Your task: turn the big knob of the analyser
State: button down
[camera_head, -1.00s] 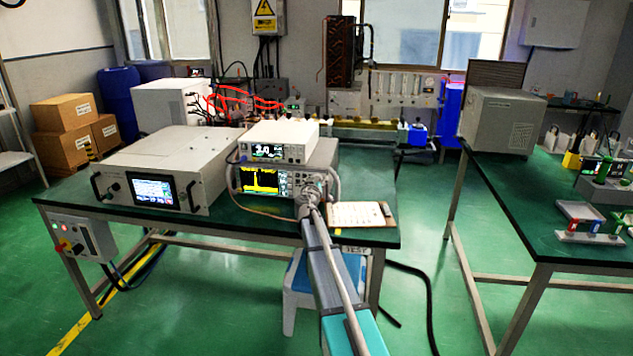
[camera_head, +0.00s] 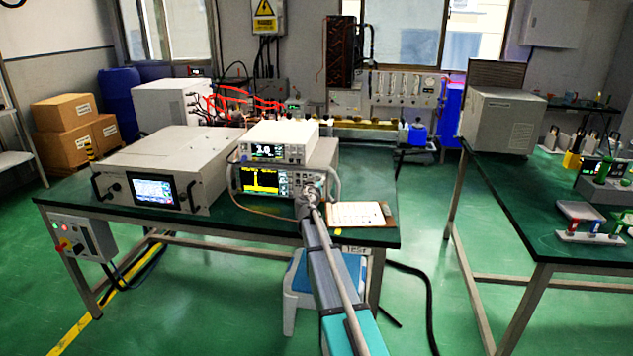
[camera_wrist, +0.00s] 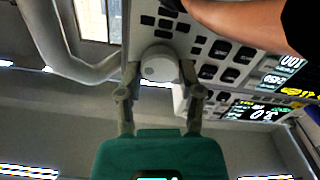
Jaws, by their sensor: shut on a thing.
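The analyser (camera_head: 322,152) is a grey bench instrument on the green table, with a yellow trace on its screen (camera_head: 260,181). Its big round light-grey knob (camera_wrist: 157,63) shows in the wrist view on the button panel. My gripper (camera_wrist: 158,72) has one finger on each side of the knob and is shut on it. In the head view my gripper (camera_head: 309,191) is at the right part of the analyser's front and hides the knob. A grey handle (camera_wrist: 60,45) of the analyser curves at the left of the wrist view.
A smaller white instrument (camera_head: 285,140) sits on top of the analyser. A clipboard (camera_head: 356,214) lies close to the right of my gripper. A large white unit (camera_head: 165,160) stands to the left. A brown and black shape, unclear to me, crosses the wrist view's upper right.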

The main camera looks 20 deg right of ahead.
jog(key=shift+n, duration=0.4)
jog(key=n, duration=0.5)
jog(key=shift+w, duration=0.1)
jog(key=n, duration=0.5)
jog(key=shift+a+f+n, duration=0.1)
jog(key=shift+n, duration=0.3)
jog(key=n, duration=0.6)
jog(key=shift+f, duration=0.1)
jog(key=n, duration=0.6)
jog(key=shift+c, duration=1.3)
grip_release()
